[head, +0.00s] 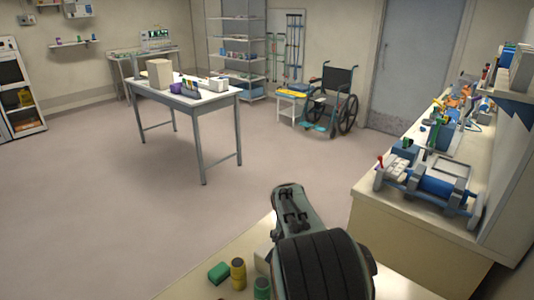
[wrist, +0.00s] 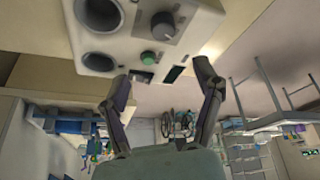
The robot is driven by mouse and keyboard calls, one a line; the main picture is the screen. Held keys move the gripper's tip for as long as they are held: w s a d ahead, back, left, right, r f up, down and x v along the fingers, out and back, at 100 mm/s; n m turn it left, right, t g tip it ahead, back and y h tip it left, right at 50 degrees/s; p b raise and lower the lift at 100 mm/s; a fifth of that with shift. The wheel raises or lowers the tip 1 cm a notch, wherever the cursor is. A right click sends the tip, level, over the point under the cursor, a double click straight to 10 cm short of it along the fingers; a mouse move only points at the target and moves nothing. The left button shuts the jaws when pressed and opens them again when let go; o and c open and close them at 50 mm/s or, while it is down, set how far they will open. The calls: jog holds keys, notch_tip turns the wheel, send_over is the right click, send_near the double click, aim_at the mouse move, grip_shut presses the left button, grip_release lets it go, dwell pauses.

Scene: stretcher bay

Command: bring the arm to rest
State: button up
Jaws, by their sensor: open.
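My gripper (head: 289,195) is in the lower middle of the head view, above a pale bench top (head: 215,268), pointing away into the room. In the wrist view its two fingers (wrist: 161,84) are spread apart, with nothing held between them. A pale device (wrist: 125,32) with a dark knob, a green button and round dark openings fills the top of the wrist view, near the fingertips. I see no clear contact with it. My arm hides part of the bench top in the head view.
On the bench stand a green block (head: 219,272), a yellow cylinder (head: 238,273) and a green cylinder (head: 262,288). A cluttered counter (head: 410,222) runs along the right. A table (head: 213,101), a wheelchair (head: 333,100) and shelves (head: 240,45) stand farther back. Open floor (head: 90,210) lies left.

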jog(key=s+d+r+m+t+y, duration=0.1)
jog(key=s+d+r, duration=0.1)
jog(key=s+r, duration=0.4)
jog(key=s+d+r+t+y, duration=0.1)
jog(key=s+d+r, duration=0.15)
jog(key=r, duration=0.55)
jog(key=s+a+f+n+g, duration=0.1)
jog(key=s+f+g, duration=0.1)
jog(key=s, duration=0.7)
jog(key=s+a+f+n+g, duration=0.1)
jog(key=s+f+n+g, duration=0.1)
jog(key=s, duration=0.7)
jog(key=s+a+f+n+g, duration=0.1)
jog(key=s+f, duration=0.3)
jog(key=s, duration=0.5)
jog(key=shift+s+a+f+n+g, duration=0.3)
jog(key=shift+a+g, duration=0.3)
jog(key=shift+g, duration=0.2)
